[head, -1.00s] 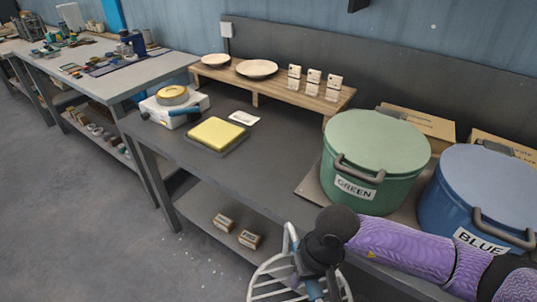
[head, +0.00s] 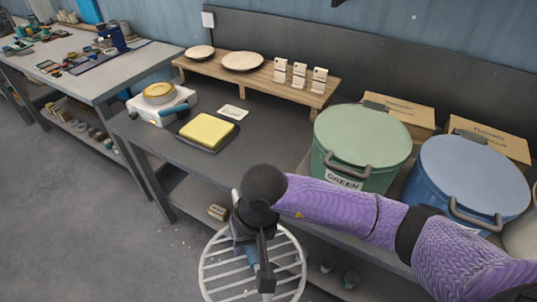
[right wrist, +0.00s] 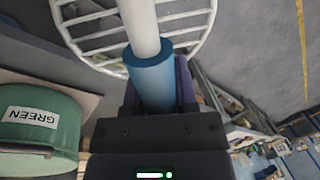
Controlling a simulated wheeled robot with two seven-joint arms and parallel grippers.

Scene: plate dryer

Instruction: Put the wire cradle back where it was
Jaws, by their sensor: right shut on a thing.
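The wire cradle (head: 212,272) is a round white wire grid with a blue handle. My right gripper (head: 262,272) is shut on its handle and holds it in the air in front of the dark bench (head: 235,170), beyond its front edge. My gripper and wrist hide part of the cradle in the head view. In the right wrist view the blue handle (right wrist: 152,80) sits between the fingers of the gripper (right wrist: 155,92), with the white bars (right wrist: 95,35) beyond. My left gripper is out of view.
A green lidded pot (head: 362,135) and a blue lidded pot (head: 470,180) stand on the bench at right. A yellow sponge on a tray (head: 206,131) and a white device (head: 160,103) are at left. A wooden riser (head: 255,82) holds plates.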

